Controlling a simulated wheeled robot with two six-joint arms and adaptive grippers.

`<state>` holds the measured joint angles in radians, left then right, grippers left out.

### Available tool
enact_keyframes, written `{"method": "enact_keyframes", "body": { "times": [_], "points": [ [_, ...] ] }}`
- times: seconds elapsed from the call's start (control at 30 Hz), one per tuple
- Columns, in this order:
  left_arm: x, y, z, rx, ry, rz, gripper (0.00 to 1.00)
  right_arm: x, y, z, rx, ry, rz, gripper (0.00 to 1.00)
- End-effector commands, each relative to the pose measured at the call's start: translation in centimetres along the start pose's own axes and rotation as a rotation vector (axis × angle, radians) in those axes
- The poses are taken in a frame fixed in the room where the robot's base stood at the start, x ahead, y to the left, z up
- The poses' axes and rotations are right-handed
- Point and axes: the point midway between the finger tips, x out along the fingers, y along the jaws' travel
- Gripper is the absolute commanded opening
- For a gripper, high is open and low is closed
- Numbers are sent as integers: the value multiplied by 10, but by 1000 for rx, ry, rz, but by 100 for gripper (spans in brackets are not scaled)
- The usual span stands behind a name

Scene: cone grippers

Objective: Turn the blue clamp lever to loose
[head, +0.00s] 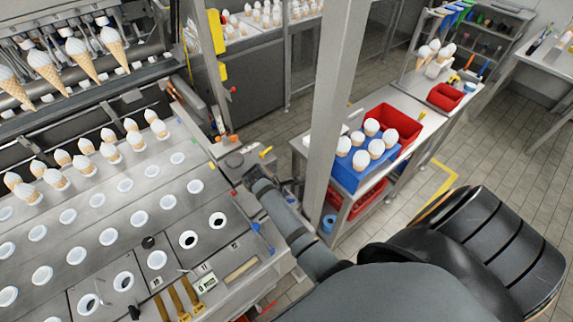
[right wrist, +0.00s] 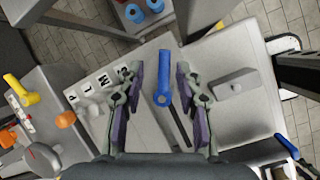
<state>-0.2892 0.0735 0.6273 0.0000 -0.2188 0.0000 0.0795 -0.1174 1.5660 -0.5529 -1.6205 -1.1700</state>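The blue clamp lever (right wrist: 163,82) shows in the right wrist view, its long handle pointing up the picture from a round hub. A dark bar or slot runs down and right from the hub. My right gripper (right wrist: 159,69) is open, with one finger on each side of the lever and a visible gap to both. In the head view my right gripper (head: 243,172) is over the right end of the machine, and I cannot make out the lever there. My left gripper is not in view.
A yellow lever (right wrist: 20,89) and an orange knob (right wrist: 65,119) stand left of the gripper. White letter plates (right wrist: 102,80) lie beside the left finger. A grey block (right wrist: 236,86) is to the right. A metal post (head: 335,90) rises behind the machine's end.

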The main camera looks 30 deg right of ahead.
Motion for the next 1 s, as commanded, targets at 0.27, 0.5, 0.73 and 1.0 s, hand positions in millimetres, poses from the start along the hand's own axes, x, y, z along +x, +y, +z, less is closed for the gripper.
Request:
{"method": "enact_keyframes", "body": {
  "times": [0.27, 0.5, 0.73, 1.0],
  "points": [
    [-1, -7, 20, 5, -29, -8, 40, 1, -1, 0, 1, 0, 0, 32],
    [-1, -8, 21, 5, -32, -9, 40, 1, -1, 0, 1, 0, 0, 0],
    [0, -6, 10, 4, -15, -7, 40, 1, -1, 0, 3, 0, -1, 0],
    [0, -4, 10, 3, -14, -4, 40, 0, -2, -1, 67, -14, -28, 0]
  ]
}}
